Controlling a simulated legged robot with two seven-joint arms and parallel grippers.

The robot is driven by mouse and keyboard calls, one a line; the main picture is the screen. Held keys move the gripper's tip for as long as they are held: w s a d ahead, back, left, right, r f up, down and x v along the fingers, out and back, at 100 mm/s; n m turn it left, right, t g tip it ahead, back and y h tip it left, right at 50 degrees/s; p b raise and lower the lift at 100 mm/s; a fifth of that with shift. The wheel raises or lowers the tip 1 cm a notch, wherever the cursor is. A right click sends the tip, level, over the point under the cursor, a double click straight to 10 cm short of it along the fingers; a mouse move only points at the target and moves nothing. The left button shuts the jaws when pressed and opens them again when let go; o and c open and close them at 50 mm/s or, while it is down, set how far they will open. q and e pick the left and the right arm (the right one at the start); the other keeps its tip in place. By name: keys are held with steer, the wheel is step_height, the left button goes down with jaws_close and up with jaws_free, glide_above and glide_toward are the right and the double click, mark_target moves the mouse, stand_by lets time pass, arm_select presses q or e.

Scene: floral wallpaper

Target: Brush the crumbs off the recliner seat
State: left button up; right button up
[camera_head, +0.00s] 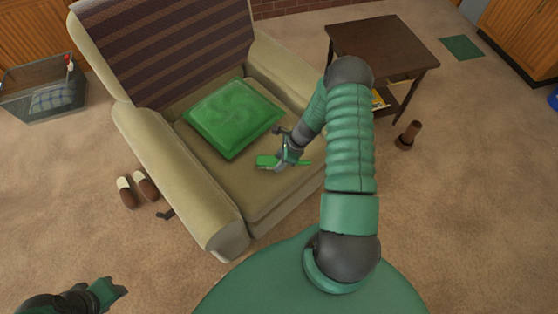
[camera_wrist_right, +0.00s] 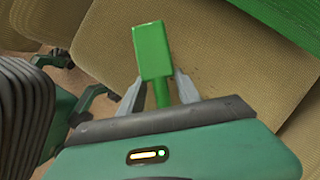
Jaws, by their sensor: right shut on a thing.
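The beige recliner (camera_head: 190,179) fills the upper left of the head view. A green cushion (camera_head: 232,117) lies on its seat (camera_head: 232,181) toward the back. My right gripper (camera_head: 283,160) is over the front right of the seat, shut on a green brush (camera_head: 267,161). In the right wrist view the brush (camera_wrist_right: 152,52) sits between the two grey fingers (camera_wrist_right: 157,92), its block pointing away over the seat fabric (camera_wrist_right: 225,62). Small dark specks (camera_wrist_right: 208,75), perhaps crumbs, show on the fabric. My left gripper (camera_head: 110,290) is low at the left, away from the recliner; its jaws are unclear.
A dark side table (camera_head: 383,45) stands right of the recliner, with a brown object (camera_head: 409,135) on the carpet near it. Slippers (camera_head: 137,189) lie on the left. A clear bin (camera_head: 42,91) stands at the far left. Carpet at the right is open.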

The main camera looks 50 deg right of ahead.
steer(key=shift+a, duration=0.1)
steer(key=shift+a+f, duration=0.15)
steer(key=shift+f, duration=0.1)
steer(key=shift+f+b, duration=0.4)
steer(key=shift+b, duration=0.1)
steer(key=shift+f, duration=0.2)
